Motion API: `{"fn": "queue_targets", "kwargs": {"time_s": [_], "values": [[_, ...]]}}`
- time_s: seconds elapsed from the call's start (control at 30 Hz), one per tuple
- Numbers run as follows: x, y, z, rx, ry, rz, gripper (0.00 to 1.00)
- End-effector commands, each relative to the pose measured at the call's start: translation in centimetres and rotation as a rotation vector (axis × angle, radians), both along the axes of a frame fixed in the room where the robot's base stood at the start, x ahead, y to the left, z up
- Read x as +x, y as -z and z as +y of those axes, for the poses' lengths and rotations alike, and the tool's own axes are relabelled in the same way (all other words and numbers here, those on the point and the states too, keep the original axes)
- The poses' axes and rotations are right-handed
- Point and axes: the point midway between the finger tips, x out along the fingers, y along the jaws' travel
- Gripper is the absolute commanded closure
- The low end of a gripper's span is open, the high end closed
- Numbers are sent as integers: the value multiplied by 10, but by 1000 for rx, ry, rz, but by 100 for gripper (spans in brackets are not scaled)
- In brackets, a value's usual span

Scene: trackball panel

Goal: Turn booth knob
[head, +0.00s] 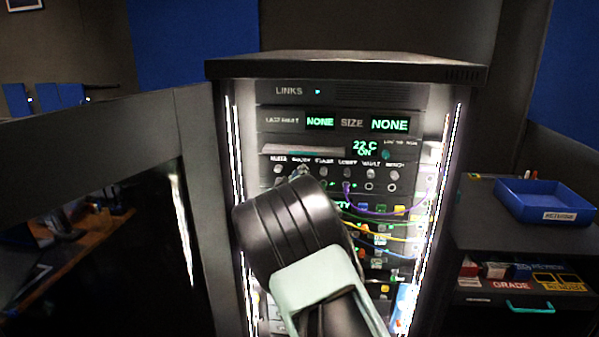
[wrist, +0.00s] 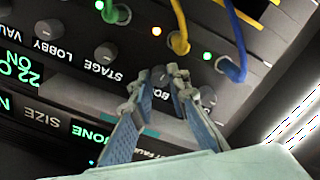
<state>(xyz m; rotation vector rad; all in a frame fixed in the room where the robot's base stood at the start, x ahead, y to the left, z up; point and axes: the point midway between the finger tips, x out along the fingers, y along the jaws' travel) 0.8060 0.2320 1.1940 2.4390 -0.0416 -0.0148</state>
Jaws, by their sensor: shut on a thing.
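The booth knob (wrist: 158,73) is a small dark knob in a row on the rack panel. In the wrist view its label is partly covered by my fingers, with only its first letters showing. My gripper (wrist: 168,78) has its two fingertips shut on this knob, one on each side. The picture is roughly upside down there. The stage knob (wrist: 105,52) and lobby knob (wrist: 47,28) stand free beside it. In the head view my dark wrist and pale gripper body cover the panel's lower left, and the fingertips are hard to make out near the booth label.
Green, yellow and blue cables (wrist: 180,28) plug in close to the knob row. The rack's open door (head: 100,200) stands at left. A blue tray (head: 545,202) sits on a dark cabinet at right. Displays (head: 389,125) above the knobs read NONE and 22 C ON.

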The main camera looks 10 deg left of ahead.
Motion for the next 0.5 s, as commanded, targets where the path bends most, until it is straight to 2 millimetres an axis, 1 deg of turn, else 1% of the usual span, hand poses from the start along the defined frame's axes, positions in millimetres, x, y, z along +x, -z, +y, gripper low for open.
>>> {"fn": "queue_targets", "kwargs": {"time_s": [0.2,0.5], "values": [[0,1,0,-74,0,5,100],[0,1,0,-101,0,6,100]]}}
